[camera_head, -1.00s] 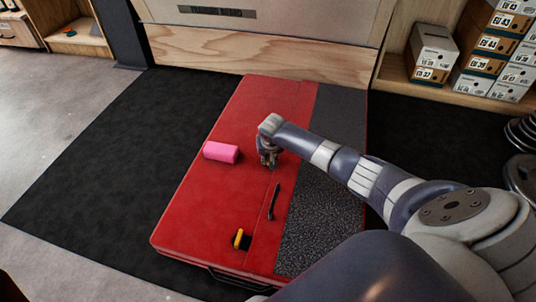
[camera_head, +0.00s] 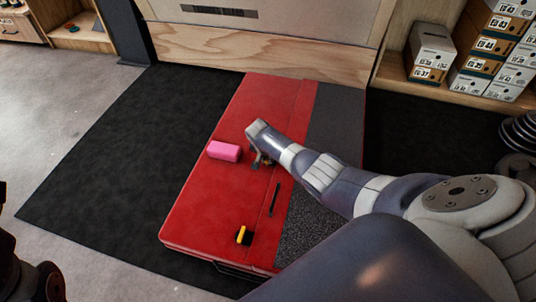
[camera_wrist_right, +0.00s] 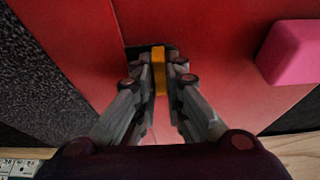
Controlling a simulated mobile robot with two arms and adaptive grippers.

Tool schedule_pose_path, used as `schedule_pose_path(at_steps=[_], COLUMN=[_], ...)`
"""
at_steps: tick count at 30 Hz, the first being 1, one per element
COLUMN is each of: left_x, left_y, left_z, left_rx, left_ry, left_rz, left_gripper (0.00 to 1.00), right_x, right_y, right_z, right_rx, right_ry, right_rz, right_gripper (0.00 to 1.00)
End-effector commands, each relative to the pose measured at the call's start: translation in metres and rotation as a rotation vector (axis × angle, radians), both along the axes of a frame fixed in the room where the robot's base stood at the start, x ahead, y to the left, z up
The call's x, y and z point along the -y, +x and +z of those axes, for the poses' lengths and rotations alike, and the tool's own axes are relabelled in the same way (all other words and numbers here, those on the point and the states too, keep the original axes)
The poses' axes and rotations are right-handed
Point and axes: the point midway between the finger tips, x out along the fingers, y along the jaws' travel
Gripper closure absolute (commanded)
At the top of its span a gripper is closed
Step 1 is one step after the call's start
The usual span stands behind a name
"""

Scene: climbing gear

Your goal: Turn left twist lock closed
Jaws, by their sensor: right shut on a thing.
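A yellow twist lock bar (camera_wrist_right: 159,71) on a black plate sits on the red crash pad (camera_wrist_right: 222,28) in the right wrist view. My right gripper (camera_wrist_right: 160,92) is shut on this bar, one finger on each side. In the head view my right gripper (camera_head: 258,163) is low over the pad, right of the pink block, and mostly hides this lock. A second yellow twist lock (camera_head: 243,236) with black parts is at the pad's near end, clear of the gripper. Dark parts that look like my left gripper (camera_head: 45,281) show at the lower left edge; its fingertips are not visible.
The pink block (camera_head: 224,151) lies on the pad close to my right gripper. A black strap handle (camera_head: 274,199) lies between the locks. Shoe boxes (camera_head: 432,50) stand on a shelf at the back right. Black matting (camera_head: 95,150) left of the pad is clear.

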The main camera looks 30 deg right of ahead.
Motion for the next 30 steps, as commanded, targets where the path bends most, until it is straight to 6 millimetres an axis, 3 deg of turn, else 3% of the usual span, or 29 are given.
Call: schedule_pose_path(at_steps=[5, 6, 20, 30], left_x=[0.000, 0.000, 0.000, 0.000], left_y=[0.000, 0.000, 0.000, 0.000], left_z=[0.000, 0.000, 0.001, 0.001], left_rx=[0.000, 0.000, 0.000, 0.000], left_ry=[0.000, 0.000, 0.000, 0.000], left_rz=[0.000, 0.000, 0.000, 0.000], left_gripper=[0.69, 0.69, 0.69, 0.69], right_x=[-0.001, -0.002, -0.002, -0.011], right_y=[0.001, 0.001, -0.001, -0.008], right_z=[0.001, 0.001, 0.002, 0.029], right_rx=[0.002, 0.002, 0.000, 0.002], right_ry=[0.004, 0.004, 0.003, 0.003], right_rz=[-0.002, -0.002, 0.001, 0.002], right_gripper=[1.00, 0.81, 0.81, 0.81])
